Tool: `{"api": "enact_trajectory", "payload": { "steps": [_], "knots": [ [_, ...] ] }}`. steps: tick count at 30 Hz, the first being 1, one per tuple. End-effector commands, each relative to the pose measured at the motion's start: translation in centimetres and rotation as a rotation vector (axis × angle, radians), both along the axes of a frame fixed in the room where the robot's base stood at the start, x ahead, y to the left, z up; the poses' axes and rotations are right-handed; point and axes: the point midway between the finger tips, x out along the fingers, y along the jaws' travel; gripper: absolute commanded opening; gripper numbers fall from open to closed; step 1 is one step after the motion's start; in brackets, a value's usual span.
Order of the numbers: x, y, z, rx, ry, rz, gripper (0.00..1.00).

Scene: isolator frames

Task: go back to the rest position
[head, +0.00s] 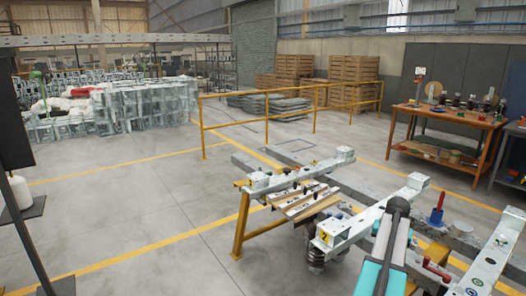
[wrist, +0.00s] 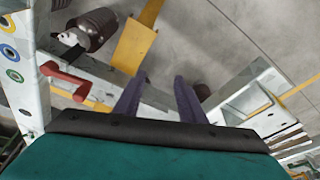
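My gripper (wrist: 160,80) shows in the wrist view with its two dark purple fingers apart and nothing between them. Floor and part of a frame lie beyond the fingertips. A red handle (wrist: 70,82) on a white beam (wrist: 25,65) is to the left of the fingers. A dark ribbed insulator (wrist: 95,28) and a yellow bracket (wrist: 134,42) are beyond them. In the head view my arm reaches over the isolator frame (head: 345,228) at the lower right. I cannot make out the fingers there.
A slatted piece (head: 304,202) lies across the frame's left part. A yellow railing (head: 260,112) and workbench (head: 445,133) stand behind.

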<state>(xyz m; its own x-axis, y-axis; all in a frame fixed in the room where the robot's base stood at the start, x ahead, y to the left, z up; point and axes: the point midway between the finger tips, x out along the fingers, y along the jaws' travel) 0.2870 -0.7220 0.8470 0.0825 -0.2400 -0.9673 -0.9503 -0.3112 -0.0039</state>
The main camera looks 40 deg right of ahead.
Motion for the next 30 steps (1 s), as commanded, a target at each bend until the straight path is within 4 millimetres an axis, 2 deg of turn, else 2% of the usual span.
{"api": "enact_trajectory", "payload": {
  "steps": [1, 6, 11, 15, 24, 30],
  "knots": [
    [2.0, 1.2, -1.2, 0.015, 0.006, 0.030, 0.37],
    [7.5, 5.3, -4.8, 0.059, 0.024, 0.118, 0.37],
    [12.0, 9.6, -8.2, 0.100, 0.045, 0.201, 0.37],
    [15.5, 13.9, -11.2, 0.136, 0.067, 0.273, 0.37],
    [21.1, 23.8, -17.3, 0.207, 0.123, 0.428, 0.37],
    [23.3, 30.9, -21.2, 0.251, 0.167, 0.529, 0.37]
  ]
}}
